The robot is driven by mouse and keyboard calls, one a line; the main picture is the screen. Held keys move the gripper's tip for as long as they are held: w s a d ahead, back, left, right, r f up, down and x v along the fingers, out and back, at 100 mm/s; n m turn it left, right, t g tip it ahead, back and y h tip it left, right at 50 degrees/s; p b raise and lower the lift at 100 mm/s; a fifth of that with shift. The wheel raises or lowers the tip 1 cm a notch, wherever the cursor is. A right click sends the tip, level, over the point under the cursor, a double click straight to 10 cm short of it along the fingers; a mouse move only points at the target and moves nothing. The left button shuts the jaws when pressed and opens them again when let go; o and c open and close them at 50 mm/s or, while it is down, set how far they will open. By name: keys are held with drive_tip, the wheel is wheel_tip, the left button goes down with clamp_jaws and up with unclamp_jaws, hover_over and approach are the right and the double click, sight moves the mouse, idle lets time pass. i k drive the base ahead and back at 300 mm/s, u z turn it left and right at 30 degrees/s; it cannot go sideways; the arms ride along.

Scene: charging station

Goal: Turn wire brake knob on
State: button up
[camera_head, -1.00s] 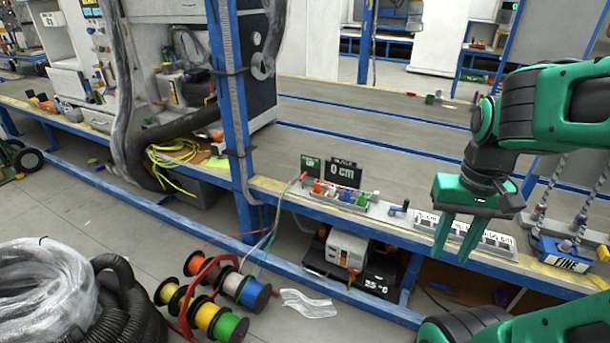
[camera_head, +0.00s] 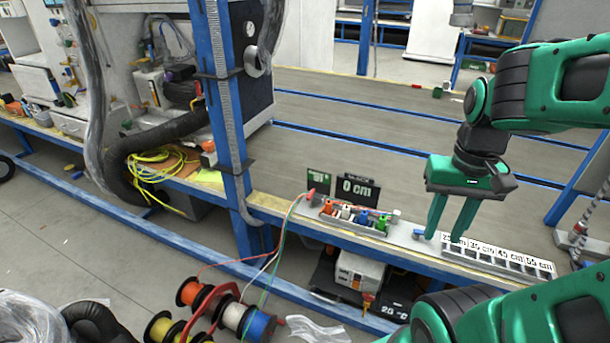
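I cannot tell for certain which part is the wire brake knob. A row of small orange, white, blue and green pieces (camera_head: 357,217) sits on a narrow grey unit at the bench's front edge. A small blue handle (camera_head: 418,234) stands just right of it. My gripper (camera_head: 444,238) hangs with two green fingers pointing down, apart and with nothing between them. It is just right of the blue handle in the picture; contact cannot be told. Wires run from the unit's left end down to the wire spools (camera_head: 240,317) on a red stand on the floor.
A display reading 0 cm (camera_head: 358,189) stands behind the unit. A tray with length labels (camera_head: 497,258) lies to the right. A blue post (camera_head: 231,130) rises at the left. The bench top (camera_head: 400,175) behind is mostly clear. A white box (camera_head: 360,272) sits below.

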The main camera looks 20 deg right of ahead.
sight(310, 197)
drive_tip(key=i, duration=0.85)
drive_tip(key=u, duration=0.05)
